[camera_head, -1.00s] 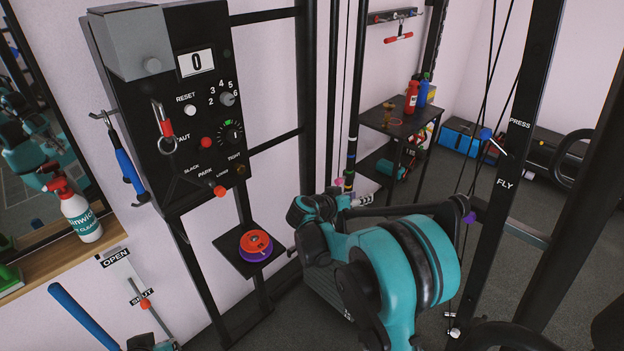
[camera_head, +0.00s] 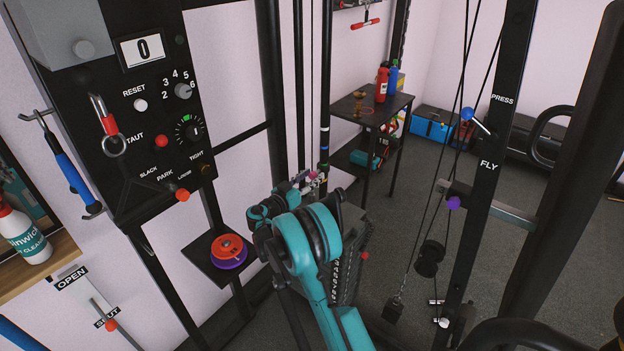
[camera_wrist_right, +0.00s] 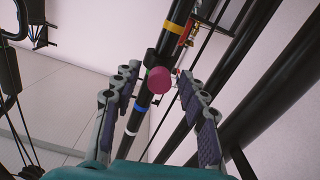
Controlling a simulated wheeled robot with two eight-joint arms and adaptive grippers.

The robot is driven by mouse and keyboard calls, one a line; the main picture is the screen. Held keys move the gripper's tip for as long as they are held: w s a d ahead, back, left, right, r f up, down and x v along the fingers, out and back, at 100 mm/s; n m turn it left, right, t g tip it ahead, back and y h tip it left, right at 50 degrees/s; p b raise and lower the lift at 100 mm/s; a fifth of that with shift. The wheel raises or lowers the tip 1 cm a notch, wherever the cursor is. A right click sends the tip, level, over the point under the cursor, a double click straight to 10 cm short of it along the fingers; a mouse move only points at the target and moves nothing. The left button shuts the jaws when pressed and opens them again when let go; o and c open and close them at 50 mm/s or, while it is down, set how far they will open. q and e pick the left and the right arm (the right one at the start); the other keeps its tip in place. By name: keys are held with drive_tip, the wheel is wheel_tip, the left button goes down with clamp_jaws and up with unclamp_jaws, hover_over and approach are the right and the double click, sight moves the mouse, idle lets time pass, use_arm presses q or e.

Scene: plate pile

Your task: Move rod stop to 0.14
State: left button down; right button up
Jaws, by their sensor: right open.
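The rod stop shows as a pink round knob on a dark collar (camera_wrist_right: 159,80) in the right wrist view. It sits on a slanting black rod (camera_wrist_right: 168,50) with yellow, blue and white bands. In the head view the banded rod (camera_head: 325,115) stands upright behind my right gripper (camera_head: 306,184), with a small pink spot near the fingers. In the right wrist view my right gripper (camera_wrist_right: 158,88) is open, its fingers on either side of the knob. I cannot tell whether they touch it. My left gripper is not in view. No scale numbers are readable.
A black panel (camera_head: 150,90) with a display reading 0 stands at the left. A small shelf with red and purple discs (camera_head: 229,250) is below it. A dark post labelled PRESS and FLY (camera_head: 482,200) and several cables stand to the right of my arm.

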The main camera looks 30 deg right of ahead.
sight(321, 152)
drive_tip(key=shift+w+d, duration=0.2)
drive_tip(key=shift+d, duration=0.25)
clamp_jaws()
wheel_tip(321, 152, up, 7)
drive_tip(key=p, duration=0.3)
drive_tip(key=shift+r+p, duration=0.15)
drive_tip(key=shift+p, duration=0.15)
unclamp_jaws()
